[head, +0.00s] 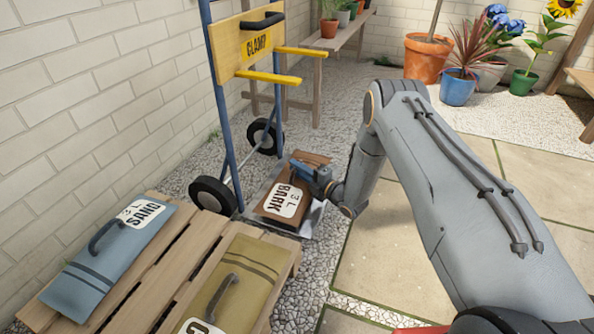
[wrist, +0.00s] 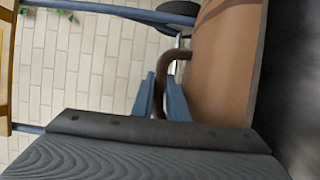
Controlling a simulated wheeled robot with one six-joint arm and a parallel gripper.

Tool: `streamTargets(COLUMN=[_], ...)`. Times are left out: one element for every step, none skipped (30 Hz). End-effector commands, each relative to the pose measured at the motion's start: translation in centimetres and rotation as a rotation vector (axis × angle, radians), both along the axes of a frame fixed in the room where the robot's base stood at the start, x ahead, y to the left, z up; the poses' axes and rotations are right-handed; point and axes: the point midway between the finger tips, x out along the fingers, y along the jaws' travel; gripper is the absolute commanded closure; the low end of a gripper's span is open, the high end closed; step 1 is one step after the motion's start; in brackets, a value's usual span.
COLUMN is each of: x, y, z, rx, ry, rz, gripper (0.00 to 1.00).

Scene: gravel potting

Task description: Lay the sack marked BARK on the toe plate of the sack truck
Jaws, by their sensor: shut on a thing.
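The brown sack marked BARK (head: 268,205) is at the toe plate (head: 308,224) of the blue sack truck (head: 228,140). It lies roughly flat over the plate, with a strip of plate showing at its right and front. I cannot tell whether it rests fully on the plate. My gripper (head: 314,176) is at the sack's upper right side. In the wrist view my gripper (wrist: 161,98) is shut on the sack's dark handle (wrist: 173,62), with the brown sack (wrist: 226,62) just right of the fingers. In the head view the gripper hides the handle.
A wooden pallet (head: 153,276) in front holds a blue sack marked SAND or similar (head: 115,250) and an olive sack (head: 238,275). The truck's yellow CLAMP board (head: 235,50) has two bars reaching out above the plate.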

Motion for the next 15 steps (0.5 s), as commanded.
streamTargets(x=[0.13, 0.13, 0.12, 0.12, 0.12, 0.12, 0.11, 0.11, 0.11, 0.01, 0.00, 0.00, 0.00, 0.00, 0.00], y=[0.00, 0.00, 0.01, 0.01, 0.01, 0.01, 0.01, 0.01, 0.01, 0.01, 0.01, 0.01, 0.01, 0.01, 0.01], z=[0.35, 0.37, 0.38, 0.38, 0.38, 0.33, 0.27, 0.18, 0.07, -0.17, -0.13, -0.12, -0.11, -0.11, -0.11], rx=[0.001, 0.001, 0.002, 0.002, 0.002, 0.002, 0.002, 0.002, 0.002, 0.000, 0.000, 0.000, 0.000, 0.000, 0.000], ry=[-0.006, -0.006, -0.005, -0.005, -0.005, -0.005, -0.005, -0.005, -0.005, 0.000, 0.000, 0.000, 0.000, 0.000, 0.000], rz=[0.000, 0.000, 0.000, 0.000, 0.000, 0.000, 0.000, 0.000, 0.000, 0.000, 0.000, 0.000, 0.000, 0.000, 0.000], gripper=[1.00, 1.00, 1.00, 1.00, 1.00, 1.00, 1.00, 1.00, 1.00, 0.85, 0.80, 0.73, 0.68, 0.68, 0.68])
